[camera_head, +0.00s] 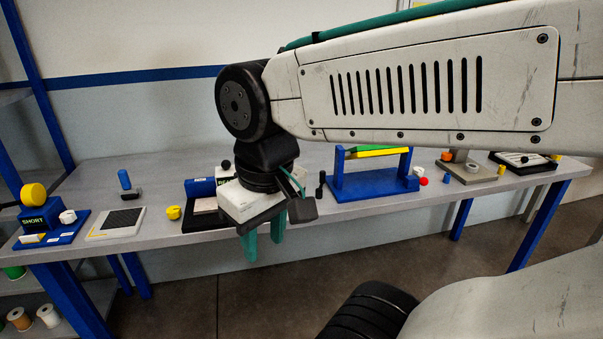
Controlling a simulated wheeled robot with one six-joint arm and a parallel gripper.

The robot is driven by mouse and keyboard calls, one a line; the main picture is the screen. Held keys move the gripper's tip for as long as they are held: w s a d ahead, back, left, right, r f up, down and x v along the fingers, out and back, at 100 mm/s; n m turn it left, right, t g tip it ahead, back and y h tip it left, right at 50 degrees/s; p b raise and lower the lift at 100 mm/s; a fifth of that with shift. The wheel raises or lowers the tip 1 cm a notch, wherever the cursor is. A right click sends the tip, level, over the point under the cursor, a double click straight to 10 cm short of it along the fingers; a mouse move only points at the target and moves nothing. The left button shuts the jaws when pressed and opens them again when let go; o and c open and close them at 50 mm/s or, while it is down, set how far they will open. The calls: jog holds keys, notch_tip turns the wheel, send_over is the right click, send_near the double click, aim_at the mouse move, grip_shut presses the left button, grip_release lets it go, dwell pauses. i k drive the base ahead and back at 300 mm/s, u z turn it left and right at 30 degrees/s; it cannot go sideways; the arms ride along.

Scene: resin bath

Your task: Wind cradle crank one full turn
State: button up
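A blue stand (374,187) with two uprights, probably the cradle, sits on the bench right of the middle. It carries a green and yellow bar (378,152) across its top. At its right end are a white round part (418,171) and a red knob (423,181), which look like the crank; its arm is too small to make out. My gripper (264,252) hangs at the bench's front edge, left of the stand and apart from it. Its two teal fingers point down with a gap between them, and nothing shows between them.
A partly hidden blue fixture (201,188) is behind my gripper. Small black pegs (320,186) stand left of the stand. A grey plate (470,172) with small cylinders lies to its right. A blue SHORT fixture (50,226) is at far left. Floor in front is clear.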

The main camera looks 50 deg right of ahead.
aim_at(322, 173)
jog(key=u, duration=1.85)
jog(key=k, duration=1.05)
jog(key=z, duration=1.95)
jog(key=i, duration=0.5)
